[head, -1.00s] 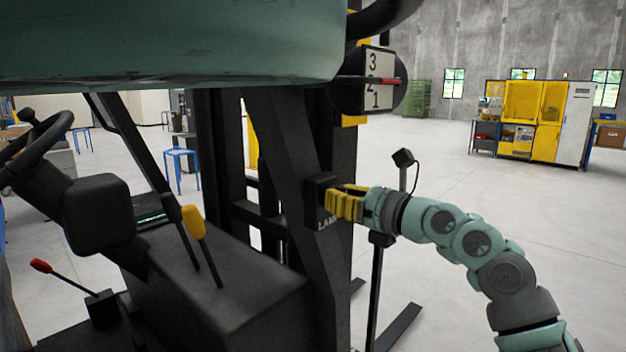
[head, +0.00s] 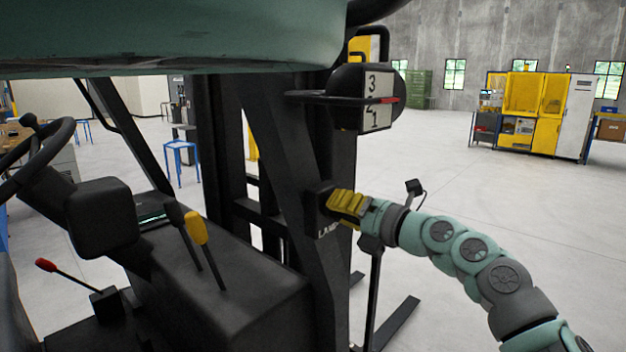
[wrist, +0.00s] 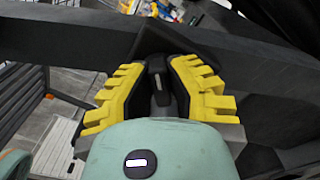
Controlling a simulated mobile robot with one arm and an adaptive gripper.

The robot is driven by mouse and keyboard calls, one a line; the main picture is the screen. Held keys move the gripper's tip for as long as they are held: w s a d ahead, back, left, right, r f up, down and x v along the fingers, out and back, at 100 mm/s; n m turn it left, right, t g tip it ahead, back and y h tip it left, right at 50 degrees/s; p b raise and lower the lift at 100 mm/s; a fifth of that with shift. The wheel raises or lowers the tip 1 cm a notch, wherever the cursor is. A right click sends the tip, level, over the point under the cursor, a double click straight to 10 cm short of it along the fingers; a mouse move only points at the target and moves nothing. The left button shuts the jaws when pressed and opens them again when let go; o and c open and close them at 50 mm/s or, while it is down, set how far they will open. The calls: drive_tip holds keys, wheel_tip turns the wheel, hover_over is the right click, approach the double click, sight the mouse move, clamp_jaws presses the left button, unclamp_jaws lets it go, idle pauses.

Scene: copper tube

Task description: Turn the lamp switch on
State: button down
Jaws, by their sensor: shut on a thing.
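The lamp switch has a black box (head: 316,208) on the dark post of the forklift in the head view, with a partly hidden white label below it. In the wrist view its dark knob (wrist: 157,82) stands between the yellow fingers. My gripper (head: 336,204) is at the front of the box and hides the knob in the head view. In the wrist view my gripper (wrist: 157,68) is shut on the knob, one finger on each side. The lamp itself cannot be made out.
A dial marked 1, 2, 3 (head: 378,100) hangs above my gripper. The forklift's steering wheel (head: 40,150), yellow-knobbed lever (head: 195,228) and red-knobbed lever (head: 46,265) are at left. Open floor lies at right, before a yellow machine (head: 535,110).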

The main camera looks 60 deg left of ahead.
drive_tip(key=shift+m+p, duration=0.4)
drive_tip(key=shift+m, duration=0.5)
drive_tip(key=shift+f, duration=0.1)
drive_tip(key=c, duration=0.9)
unclamp_jaws()
drive_tip(key=shift+c, duration=0.2)
drive_tip(key=v, duration=1.2)
